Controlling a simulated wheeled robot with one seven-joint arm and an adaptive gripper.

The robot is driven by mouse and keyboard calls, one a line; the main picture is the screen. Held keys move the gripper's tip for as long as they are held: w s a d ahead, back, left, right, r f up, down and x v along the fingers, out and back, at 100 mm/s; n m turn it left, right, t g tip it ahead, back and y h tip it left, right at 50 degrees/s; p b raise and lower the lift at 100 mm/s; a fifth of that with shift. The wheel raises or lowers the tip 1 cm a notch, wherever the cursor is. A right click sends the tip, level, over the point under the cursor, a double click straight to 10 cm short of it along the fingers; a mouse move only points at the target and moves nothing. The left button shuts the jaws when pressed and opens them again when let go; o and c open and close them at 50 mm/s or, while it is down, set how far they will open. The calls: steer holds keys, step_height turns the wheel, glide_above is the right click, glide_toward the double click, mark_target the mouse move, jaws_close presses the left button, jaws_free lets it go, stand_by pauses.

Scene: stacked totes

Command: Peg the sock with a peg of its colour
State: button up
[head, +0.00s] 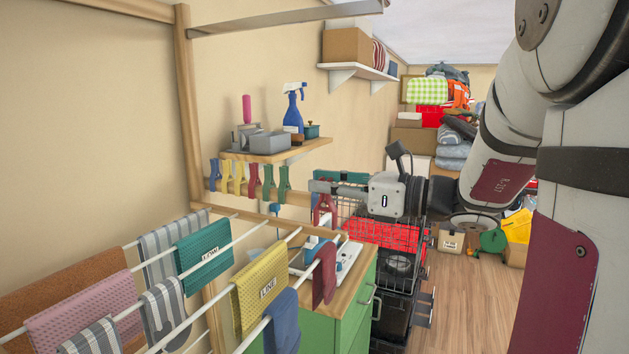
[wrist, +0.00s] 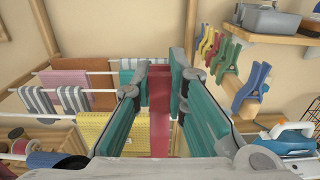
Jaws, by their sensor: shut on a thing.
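My gripper (head: 318,188) is shut on a red peg (head: 324,210), held above the right end of the drying rack. In the wrist view the red peg (wrist: 160,88) stands between the teal-padded fingers. A dark red cloth (head: 324,272), which looks like a sock, hangs over the rack's front rod near its right end, below my gripper and apart from the peg. A blue cloth (head: 282,320), also sock-like, hangs to its left on the rod. In the wrist view I cannot clearly tell the red cloth from the peg.
Several pegs in blue, yellow, red (head: 254,180) and green hang on a wooden rail. Above is a shelf (head: 262,154) with a spray bottle (head: 293,108). Towels, including yellow (head: 262,285) and teal (head: 204,254), fill the rack. A green cabinet (head: 325,325) with an iron stands behind.

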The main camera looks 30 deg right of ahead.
mark_target(336, 224)
steer(key=shift+f+b, duration=1.75)
steer(key=shift+f, duration=1.8)
steer(key=o, duration=0.8)
steer(key=shift+o, duration=0.2)
steer(key=shift+s+d, duration=0.1)
steer(key=v, duration=1.1)
steer(key=shift+s+d, duration=0.2)
steer(key=shift+s, duration=0.1)
